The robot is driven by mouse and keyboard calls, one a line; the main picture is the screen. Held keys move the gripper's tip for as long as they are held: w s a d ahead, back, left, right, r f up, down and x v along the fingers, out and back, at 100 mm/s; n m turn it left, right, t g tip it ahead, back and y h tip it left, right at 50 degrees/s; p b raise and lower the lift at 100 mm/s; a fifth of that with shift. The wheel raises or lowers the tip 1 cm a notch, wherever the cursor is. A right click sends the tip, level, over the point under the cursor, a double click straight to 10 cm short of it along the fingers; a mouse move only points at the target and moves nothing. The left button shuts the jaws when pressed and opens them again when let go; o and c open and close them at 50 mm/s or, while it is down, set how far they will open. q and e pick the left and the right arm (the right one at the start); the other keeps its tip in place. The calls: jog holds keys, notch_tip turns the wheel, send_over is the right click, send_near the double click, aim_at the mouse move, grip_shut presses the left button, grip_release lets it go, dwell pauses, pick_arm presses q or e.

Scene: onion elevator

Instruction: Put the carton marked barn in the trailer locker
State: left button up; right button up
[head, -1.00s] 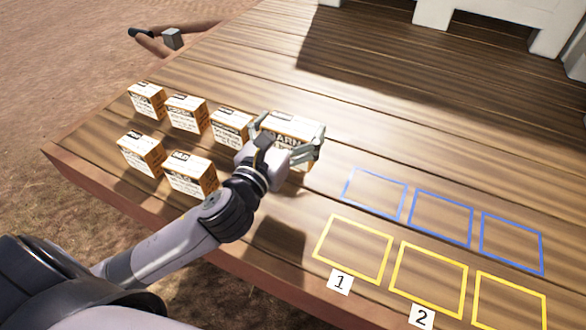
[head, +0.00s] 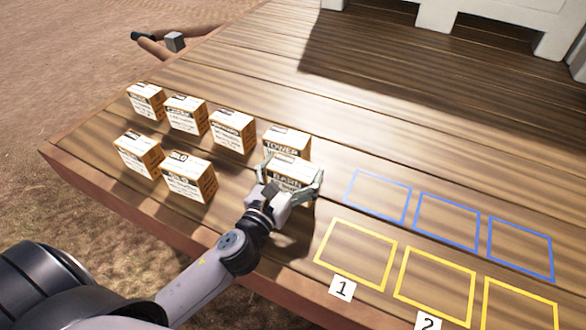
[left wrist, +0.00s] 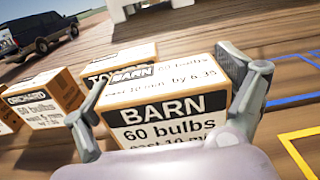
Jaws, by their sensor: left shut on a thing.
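The barn carton (head: 288,172) is a white and tan box with a black BARN label. My left gripper (head: 292,182) is shut on it, one finger on each side. In the left wrist view the barn carton (left wrist: 165,105) fills the middle between the two fingers of the left gripper (left wrist: 165,95). I cannot tell whether the carton touches the deck. The tower carton (head: 286,144) stands just behind it. My right gripper is not in view. No locker can be made out for certain.
Several other cartons, such as this one (head: 188,177), stand to the left on the wooden deck (head: 400,120). Blue squares (head: 380,195) and yellow squares (head: 355,253) are marked at right, with number cards 1 (head: 342,288) and 2 (head: 428,324). A white structure (head: 460,45) stands at the back.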

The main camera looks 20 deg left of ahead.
pick_arm(q)
jog(key=shift+r, duration=0.1)
jog(key=o, duration=1.3)
jog(key=shift+f, duration=0.2)
